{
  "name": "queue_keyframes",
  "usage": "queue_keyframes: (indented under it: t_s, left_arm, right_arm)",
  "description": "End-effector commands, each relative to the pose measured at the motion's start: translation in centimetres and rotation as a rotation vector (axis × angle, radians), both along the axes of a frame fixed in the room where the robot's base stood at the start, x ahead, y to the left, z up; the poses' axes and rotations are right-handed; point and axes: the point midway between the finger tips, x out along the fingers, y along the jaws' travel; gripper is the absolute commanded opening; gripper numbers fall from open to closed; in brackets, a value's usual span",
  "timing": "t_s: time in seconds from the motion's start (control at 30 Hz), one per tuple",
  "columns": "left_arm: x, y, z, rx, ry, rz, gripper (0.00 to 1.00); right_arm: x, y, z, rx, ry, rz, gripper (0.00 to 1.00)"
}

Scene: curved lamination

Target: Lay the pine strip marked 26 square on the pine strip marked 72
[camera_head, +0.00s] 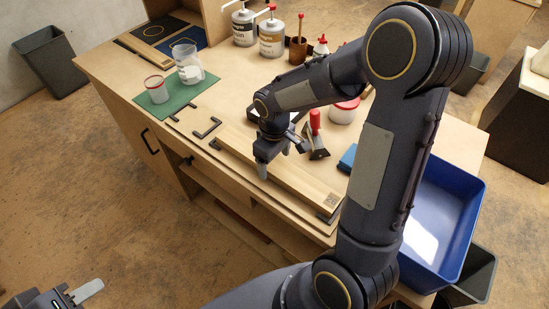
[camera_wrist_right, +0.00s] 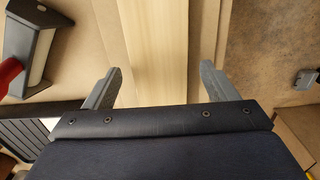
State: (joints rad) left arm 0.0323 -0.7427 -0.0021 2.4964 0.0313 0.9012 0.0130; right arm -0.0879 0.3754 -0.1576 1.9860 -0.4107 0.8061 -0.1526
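A pale pine strip (camera_head: 290,177) lies lengthwise on the front of the bench in the head view. A small dark mark shows at its near right end, but I cannot read a number. Another pale strip (camera_head: 146,52) lies at the bench's far left end; no number is readable. My right gripper (camera_head: 264,163) points down over the first strip. In the right wrist view my right gripper (camera_wrist_right: 160,85) is open, its fingers on either side of a pine strip (camera_wrist_right: 158,45); contact cannot be told. My left gripper (camera_head: 88,291) is at the lower left, away from the bench.
Dark stops (camera_head: 327,217) sit by the strip. A red-handled tool (camera_head: 315,135) stands just behind it. A green mat (camera_head: 172,98) with a jar and jug, glue bottles (camera_head: 271,37) and a blue bin (camera_head: 445,220) surround the work area.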

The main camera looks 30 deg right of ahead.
Motion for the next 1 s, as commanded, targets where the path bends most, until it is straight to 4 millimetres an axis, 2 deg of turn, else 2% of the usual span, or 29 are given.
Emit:
queue_keyframes:
  t_s: [0.3,0.7,0.83,1.0]
  left_arm:
    - [0.0,0.0,0.0,0.0,0.0,0.0,0.36]
    - [0.0,0.0,-0.1,0.0,0.0,0.0,0.36]
    - [0.0,0.0,-0.1,0.0,0.0,0.0,0.36]
    - [0.0,0.0,-0.1,0.0,0.0,0.0,0.36]
  right_arm:
    - [0.0,0.0,0.3,-0.001,-0.001,0.0,0.8]
    - [0.1,0.0,6.5,0.001,-0.004,0.001,0.8]
    - [0.0,0.0,7.6,0.0,-0.002,0.0,0.8]
    - [0.0,0.0,7.8,0.0,0.0,0.0,0.8]
